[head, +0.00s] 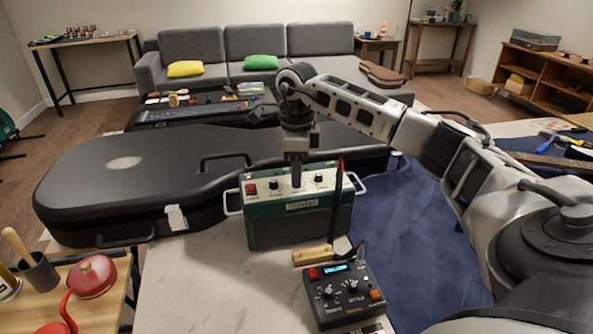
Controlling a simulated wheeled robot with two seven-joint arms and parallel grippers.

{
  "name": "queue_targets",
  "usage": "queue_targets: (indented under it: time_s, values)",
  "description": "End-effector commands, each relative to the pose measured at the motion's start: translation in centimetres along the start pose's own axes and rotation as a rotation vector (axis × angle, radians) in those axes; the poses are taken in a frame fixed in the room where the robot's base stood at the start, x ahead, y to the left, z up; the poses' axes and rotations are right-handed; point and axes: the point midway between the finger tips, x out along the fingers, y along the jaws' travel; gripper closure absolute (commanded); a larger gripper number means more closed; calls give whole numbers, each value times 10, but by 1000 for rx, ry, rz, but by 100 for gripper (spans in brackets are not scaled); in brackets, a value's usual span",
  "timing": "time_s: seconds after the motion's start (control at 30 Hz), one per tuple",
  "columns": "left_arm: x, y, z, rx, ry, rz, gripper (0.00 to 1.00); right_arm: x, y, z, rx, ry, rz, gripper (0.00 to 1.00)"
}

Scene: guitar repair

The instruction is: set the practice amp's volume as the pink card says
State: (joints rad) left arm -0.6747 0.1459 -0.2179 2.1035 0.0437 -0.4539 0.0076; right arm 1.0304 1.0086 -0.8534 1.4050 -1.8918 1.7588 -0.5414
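The practice amp (280,228) is a green box with a pale control panel on top, standing on the light worktop. Its panel shows a red switch (251,189), one dark knob (273,185) left of my gripper and another knob (320,179) right of it. My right gripper (297,184) points straight down at the middle of the panel, and its tips hide that part. I cannot tell whether it is shut on a knob there. I cannot make out a pink card. My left gripper is not in view.
A dark pedal box (345,292) with a lit display stands in front of the amp. A wooden block (313,255) with a dark upright rod lies between them. A black guitar case (120,180) is behind left. A blue cloth (430,240) covers the right side.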

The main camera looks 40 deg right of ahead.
Motion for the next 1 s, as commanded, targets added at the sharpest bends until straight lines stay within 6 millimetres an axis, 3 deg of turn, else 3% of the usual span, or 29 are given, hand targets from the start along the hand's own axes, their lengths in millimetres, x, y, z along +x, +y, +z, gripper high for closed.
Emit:
queue_targets:
  time_s: [0.37,0.5,0.53,1.0]
  values:
    - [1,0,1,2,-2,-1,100,7,0,0,0,0,1,61]
    - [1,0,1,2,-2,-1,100,7,0,0,0,0,1,98]
    - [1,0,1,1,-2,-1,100,7,0,0,0,0,1,100]
    - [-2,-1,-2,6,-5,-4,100,5,0,0,83,0,1,100]
